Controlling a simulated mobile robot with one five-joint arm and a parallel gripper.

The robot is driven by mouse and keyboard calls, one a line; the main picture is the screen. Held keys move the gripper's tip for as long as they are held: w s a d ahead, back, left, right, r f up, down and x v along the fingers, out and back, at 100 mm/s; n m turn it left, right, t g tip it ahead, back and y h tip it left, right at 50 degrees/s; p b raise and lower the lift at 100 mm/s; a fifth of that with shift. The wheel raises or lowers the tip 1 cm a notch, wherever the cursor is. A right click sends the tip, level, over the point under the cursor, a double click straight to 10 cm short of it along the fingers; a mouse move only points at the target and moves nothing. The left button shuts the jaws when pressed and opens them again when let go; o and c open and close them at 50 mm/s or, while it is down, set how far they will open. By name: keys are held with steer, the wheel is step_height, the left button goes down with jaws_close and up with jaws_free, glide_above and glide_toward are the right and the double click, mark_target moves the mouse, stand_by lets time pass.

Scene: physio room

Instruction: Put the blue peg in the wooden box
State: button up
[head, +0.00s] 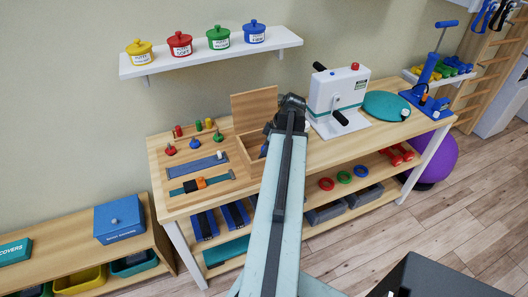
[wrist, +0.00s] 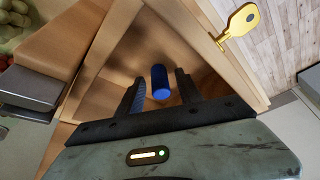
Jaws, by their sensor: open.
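The wooden box (head: 245,160) stands open on the wooden table in the head view, its lid (head: 255,108) raised at the back. In the wrist view I look down into the box (wrist: 98,62). The blue peg (wrist: 160,88) is inside it, between my two dark fingers. My gripper (wrist: 160,76) is open, with a gap visible on both sides of the peg. I cannot tell whether the peg rests on the box floor. In the head view my arm hides the box's right part, the peg and my fingertips.
A gold latch (wrist: 239,22) sticks out from the box's side. A white crank machine (head: 338,90) stands close right of my arm. Left of the box are a peg board (head: 195,140) and slotted strips (head: 190,173). A shelf (head: 190,60) with several coloured pots hangs above.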

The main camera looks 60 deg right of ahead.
steer(key=p+v, duration=1.1)
steer(key=v, duration=0.1)
steer(key=shift+r, duration=0.15)
steer(key=w+a+f+m+g, duration=0.1)
steer(key=w+a+g, duration=0.2)
steer(key=w+a, duration=1.75)
steer(key=w+a+m, duration=0.1)
steer(key=w+a, duration=0.2)
steer(key=a, duration=1.3)
steer(key=w+a+m+g+h, duration=0.1)
steer(key=w+a, duration=0.1)
steer(key=a, duration=1.4)
steer(key=shift+w+a+f+m, duration=0.3)
steer(key=shift+w+f, duration=0.1)
